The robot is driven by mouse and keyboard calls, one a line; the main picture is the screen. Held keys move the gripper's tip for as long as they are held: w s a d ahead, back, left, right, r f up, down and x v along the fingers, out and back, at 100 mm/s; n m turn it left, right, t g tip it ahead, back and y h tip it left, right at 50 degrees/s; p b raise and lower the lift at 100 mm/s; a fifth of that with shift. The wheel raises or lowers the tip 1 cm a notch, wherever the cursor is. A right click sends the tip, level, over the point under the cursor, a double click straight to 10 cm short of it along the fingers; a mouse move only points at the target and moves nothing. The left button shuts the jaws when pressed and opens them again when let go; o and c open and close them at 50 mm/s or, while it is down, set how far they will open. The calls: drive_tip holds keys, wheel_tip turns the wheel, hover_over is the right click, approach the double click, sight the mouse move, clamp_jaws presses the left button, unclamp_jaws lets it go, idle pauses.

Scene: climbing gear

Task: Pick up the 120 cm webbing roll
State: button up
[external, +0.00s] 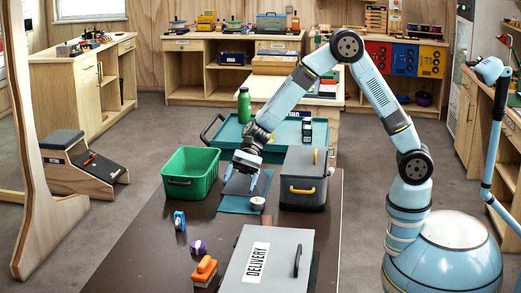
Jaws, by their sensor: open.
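Several small roll-like items are on the dark brown table (130,262). A blue roll (179,221) stands on edge at the left. A purple roll (198,247) is nearer the front. A pale round item (258,202) lies at the right edge of a dark blue mat (232,204). I cannot read any length on them, so I cannot tell which is the 120 cm webbing roll. My gripper (240,186) is open and points down above the mat, left of the pale item and apart from it. The space between the fingers is too small to make out.
A green bin (190,175) stands left of my gripper, and a grey box with a yellow handle (304,178) stands close on the right. A teal tray (285,133) is behind. An orange brush-like item (205,270) and a grey DELIVERY box (285,262) are in front.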

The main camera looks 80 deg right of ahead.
sight(201, 242)
drive_tip(key=w+a+f+m, duration=0.1)
drive_tip(key=w+f, duration=0.1)
drive_tip(key=f, duration=0.1)
drive_tip(key=w+f+m+t+y, duration=0.1)
drive_tip(key=w+f+m, duration=0.1)
drive_tip(key=f, duration=0.2)
drive_tip(key=w+a+f+m, duration=0.1)
drive_tip(key=w+f+m, duration=0.1)
drive_tip(key=w+f, duration=0.1)
drive_tip(key=shift+a+f+t+y, duration=0.3)
drive_tip(key=shift+f+t, duration=0.05)
drive_tip(key=shift+t, duration=0.05)
drive_tip(key=x, duration=1.3)
drive_tip(key=shift+w+a+f, duration=0.1)
drive_tip(key=shift+a+f, duration=0.05)
drive_tip(key=shift+f, duration=0.1)
drive_tip(key=c, duration=1.1)
